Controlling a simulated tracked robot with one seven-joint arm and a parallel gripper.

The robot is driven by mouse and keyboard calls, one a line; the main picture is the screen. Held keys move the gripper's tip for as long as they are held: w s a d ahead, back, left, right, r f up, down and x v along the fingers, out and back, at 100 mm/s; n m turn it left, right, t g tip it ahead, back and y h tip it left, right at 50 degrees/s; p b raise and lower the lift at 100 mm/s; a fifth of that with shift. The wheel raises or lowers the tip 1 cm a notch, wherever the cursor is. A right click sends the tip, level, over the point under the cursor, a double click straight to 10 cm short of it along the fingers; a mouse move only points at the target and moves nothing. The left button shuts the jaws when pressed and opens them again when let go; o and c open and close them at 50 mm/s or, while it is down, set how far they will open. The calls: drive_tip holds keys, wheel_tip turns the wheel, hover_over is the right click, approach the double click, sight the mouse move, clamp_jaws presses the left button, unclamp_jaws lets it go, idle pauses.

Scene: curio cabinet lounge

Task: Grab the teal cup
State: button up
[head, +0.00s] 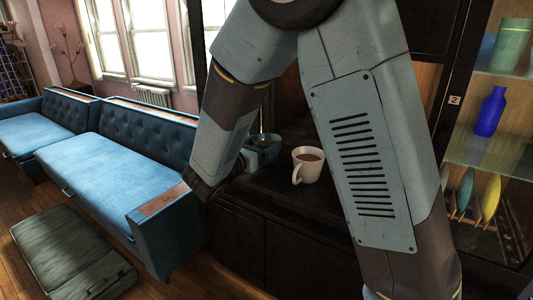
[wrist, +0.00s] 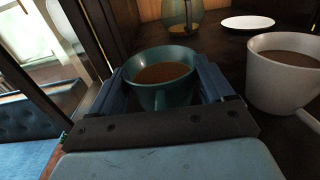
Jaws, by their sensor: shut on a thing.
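The teal cup (wrist: 159,93) holds a brown liquid and sits between the two jaws of my gripper (wrist: 163,92) in the wrist view. The jaws are shut on it, one at each side, and its handle faces my gripper's palm. The cup looks upright. In the head view the cup (head: 262,142) shows only in part beside my gripper (head: 245,160), as my arm hides the rest. I cannot tell if its base touches the dark cabinet top (head: 275,185).
A white mug (head: 308,165) with brown liquid stands close to the right of the teal cup. A glass vessel (wrist: 184,16) and a white plate (wrist: 247,22) lie behind it. Shelves with a blue bottle (head: 490,111) are at right. A blue sofa (head: 115,165) is at left.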

drive_tip(key=c, duration=0.5)
drive_tip(key=shift+r, duration=0.1)
drive_tip(key=shift+c, duration=0.2)
